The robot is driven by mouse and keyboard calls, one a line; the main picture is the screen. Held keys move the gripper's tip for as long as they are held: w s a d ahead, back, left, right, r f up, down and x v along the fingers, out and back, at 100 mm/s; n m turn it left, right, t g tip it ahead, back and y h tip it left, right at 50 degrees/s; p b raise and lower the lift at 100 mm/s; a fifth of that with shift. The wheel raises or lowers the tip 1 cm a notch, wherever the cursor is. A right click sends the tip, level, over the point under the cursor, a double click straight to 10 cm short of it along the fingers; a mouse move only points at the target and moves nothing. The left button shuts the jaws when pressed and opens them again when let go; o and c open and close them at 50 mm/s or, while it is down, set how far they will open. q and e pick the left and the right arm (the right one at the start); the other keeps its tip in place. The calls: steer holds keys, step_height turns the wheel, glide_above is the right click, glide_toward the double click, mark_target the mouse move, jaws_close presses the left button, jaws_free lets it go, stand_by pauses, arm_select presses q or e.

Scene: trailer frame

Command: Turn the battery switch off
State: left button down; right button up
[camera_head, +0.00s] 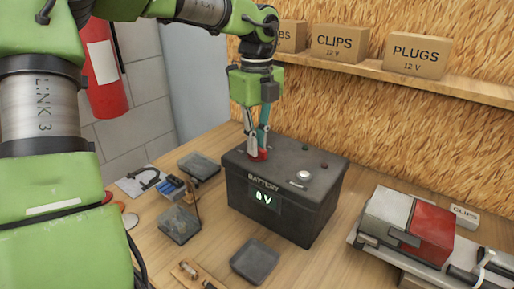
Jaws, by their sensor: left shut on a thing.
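A dark grey battery box (318,212) labelled BATTERY stands on the wooden bench. Its front display (263,197) reads 0 V. My left gripper (258,152) reaches down from above to the left part of the box's top. It is shut on a small red switch knob (257,155), which its fingers partly cover. A silver round post (303,175) and a small red spot show further right on the top. My right gripper is not in view.
Small grey trays (255,262) lie in front and to the left of the box on the bench (215,238). A red and grey device (410,222) sits at the right. A shelf (440,82) with cardboard boxes (415,55) runs behind. A red extinguisher (103,75) hangs at the left.

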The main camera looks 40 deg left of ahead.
arm_select(q)
steer(key=shift+n, duration=1.5)
steer(key=c, duration=2)
jaws_free()
steer(key=shift+c, duration=0.2)
steer(key=shift+r+p, duration=2.15)
steer(key=shift+r, duration=0.85)
